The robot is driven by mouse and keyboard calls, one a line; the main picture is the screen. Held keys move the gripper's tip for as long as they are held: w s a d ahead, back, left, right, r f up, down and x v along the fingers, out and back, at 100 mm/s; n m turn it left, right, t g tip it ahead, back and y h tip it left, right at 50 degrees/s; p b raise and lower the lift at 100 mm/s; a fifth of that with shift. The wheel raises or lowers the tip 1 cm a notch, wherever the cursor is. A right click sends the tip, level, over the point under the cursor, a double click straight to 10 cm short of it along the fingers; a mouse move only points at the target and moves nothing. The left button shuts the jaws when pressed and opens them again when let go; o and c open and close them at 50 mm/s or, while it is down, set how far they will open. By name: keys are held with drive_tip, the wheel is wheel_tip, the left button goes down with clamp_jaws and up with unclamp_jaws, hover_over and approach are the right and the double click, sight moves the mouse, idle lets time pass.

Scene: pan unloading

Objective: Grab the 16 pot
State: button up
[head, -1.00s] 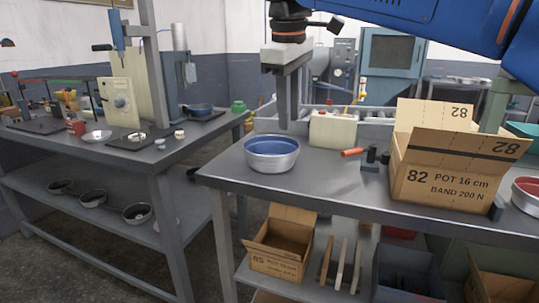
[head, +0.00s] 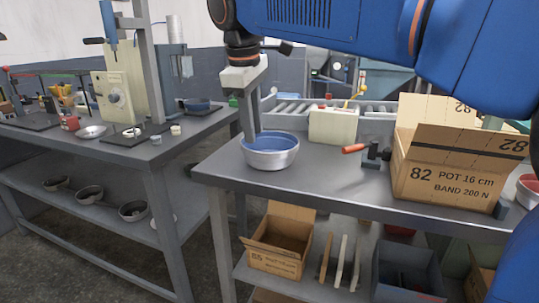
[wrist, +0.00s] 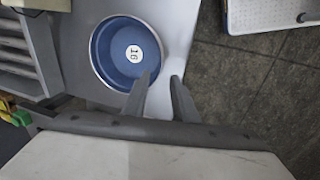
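The 16 pot (head: 271,158) is a round silver pot with a blue inside, standing upright near the left end of the grey workbench. In the wrist view the pot (wrist: 113,48) shows a white round label with 16 on its floor. My gripper (head: 250,138) points down at the pot's left rim. In the wrist view my gripper (wrist: 161,77) is open and empty. One finger overlaps the rim and the other is outside the pot. I cannot tell whether the fingertips are below the rim.
A cardboard box marked 82 POT 16 cm (head: 447,184) stands on the right of the workbench (head: 325,180). A red-handled tool (head: 372,153) and a cream box (head: 333,126) stand between. Another bench (head: 112,153) is at left, across a floor gap.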

sight(255, 153)
drive_tip(key=shift+x, duration=4)
drive_tip(key=shift+w+a, duration=0.1)
drive_tip(key=shift+a, duration=0.05)
clamp_jaws()
